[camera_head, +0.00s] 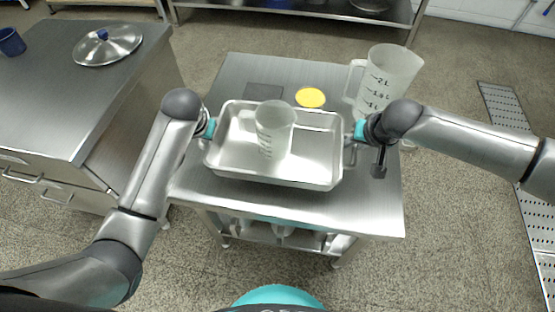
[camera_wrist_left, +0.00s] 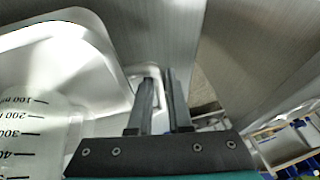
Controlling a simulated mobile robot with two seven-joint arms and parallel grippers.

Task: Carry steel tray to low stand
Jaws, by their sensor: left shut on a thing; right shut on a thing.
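The steel tray (camera_head: 230,165) is a shallow rectangular pan over a steel table in the head view. A translucent measuring beaker (camera_head: 275,135) stands inside it, and its scale shows in the left wrist view (camera_wrist_left: 35,135). My left gripper (camera_head: 208,132) is shut on the tray's left end; in the left wrist view its dark fingers (camera_wrist_left: 158,100) straddle the end handle beside the tray wall (camera_wrist_left: 75,70). My right gripper (camera_head: 356,137) is shut at the tray's right end, its fingers partly hidden. I cannot tell whether the tray touches the tabletop.
The steel table (camera_head: 375,205) also holds a large measuring jug (camera_head: 390,75), a yellow disc (camera_head: 310,97) and a dark grey square (camera_head: 264,91) behind the tray. A left counter (camera_head: 50,100) carries a round lid (camera_head: 108,45) and a blue cup (camera_head: 11,42). Open floor lies between them.

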